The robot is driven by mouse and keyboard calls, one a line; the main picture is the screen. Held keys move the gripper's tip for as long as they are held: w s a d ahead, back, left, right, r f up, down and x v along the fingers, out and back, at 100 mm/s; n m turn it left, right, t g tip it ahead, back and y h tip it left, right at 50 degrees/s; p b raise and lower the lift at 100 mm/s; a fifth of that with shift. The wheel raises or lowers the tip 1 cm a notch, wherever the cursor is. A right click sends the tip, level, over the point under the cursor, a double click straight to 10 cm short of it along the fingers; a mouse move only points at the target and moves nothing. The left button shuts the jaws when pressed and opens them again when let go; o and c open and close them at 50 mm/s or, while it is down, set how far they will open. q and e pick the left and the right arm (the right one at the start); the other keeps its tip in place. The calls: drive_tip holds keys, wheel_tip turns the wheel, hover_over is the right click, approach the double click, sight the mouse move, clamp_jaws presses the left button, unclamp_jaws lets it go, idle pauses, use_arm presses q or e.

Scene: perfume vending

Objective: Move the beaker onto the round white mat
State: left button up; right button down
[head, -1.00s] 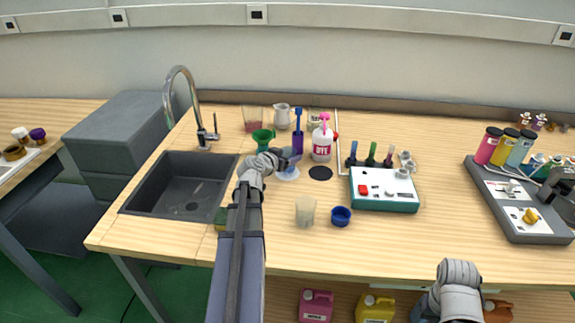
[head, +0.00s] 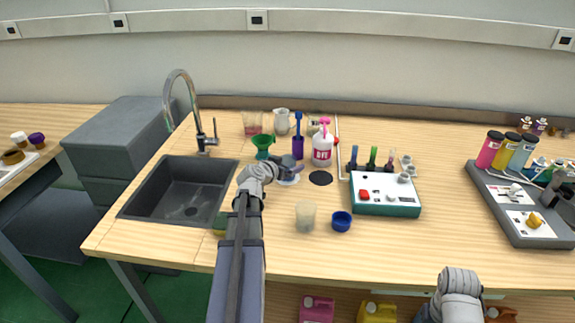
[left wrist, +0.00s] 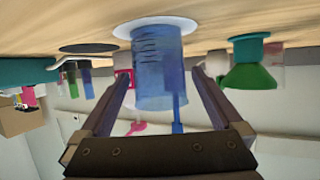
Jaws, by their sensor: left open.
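The beaker (left wrist: 158,68) is a clear blue cup with dark graduation marks. In the left wrist view, which is upside down, its base meets the round white mat (left wrist: 180,22) and it stands upright. In the head view the white mat (head: 289,180) lies behind the middle of the table, and my gripper largely hides the beaker there. My left gripper (head: 292,163) is at the beaker. In the left wrist view its open fingers (left wrist: 160,88) stand on either side of the beaker. Only a part of my right arm shows at the bottom right of the head view.
A green funnel (head: 263,143), a purple holder with a blue brush (head: 298,146) and a dye bottle (head: 322,152) stand close behind. A black round mat (head: 320,178) lies to the right. A frosted cup (head: 305,216) and blue bowl (head: 341,221) stand in front. A sink (head: 180,190) is left.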

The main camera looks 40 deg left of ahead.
use_arm(q)
drive_tip(key=shift+r, duration=0.25)
drive_tip(key=p+v, duration=0.4)
drive_tip(key=v, duration=0.8)
drive_tip(key=shift+p, duration=0.4)
